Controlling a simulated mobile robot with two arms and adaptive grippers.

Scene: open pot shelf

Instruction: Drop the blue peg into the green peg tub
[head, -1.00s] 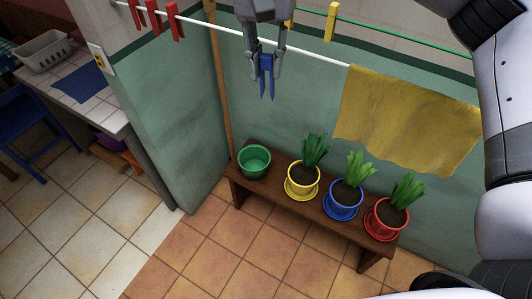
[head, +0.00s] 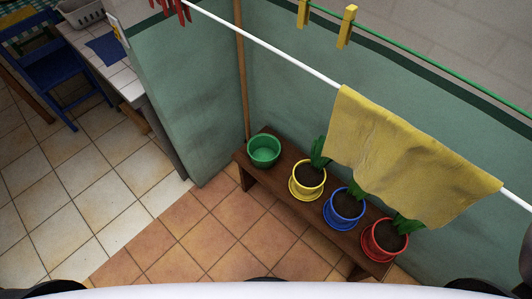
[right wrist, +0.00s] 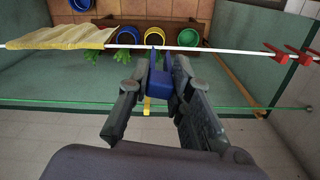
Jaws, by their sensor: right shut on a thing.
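The blue peg (right wrist: 160,76) is held between the fingers of my right gripper (right wrist: 158,80) in the right wrist view, its prongs pointing away from the gripper. The green peg tub (head: 264,150) stands at the left end of the brown bench in the head view and looks empty. In the right wrist view the tub (right wrist: 188,37) shows beyond the white line, up and to the right of the peg. The peg and my right gripper are outside the head view. My left gripper is in neither view.
On the bench (head: 243,160) stand yellow (head: 306,192), blue (head: 342,220) and red (head: 379,251) plant pots. A yellow cloth (head: 405,160) hangs from the white line (head: 280,51). Red pegs (right wrist: 276,52) are on the line. Yellow pegs (head: 346,27) are on the green line.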

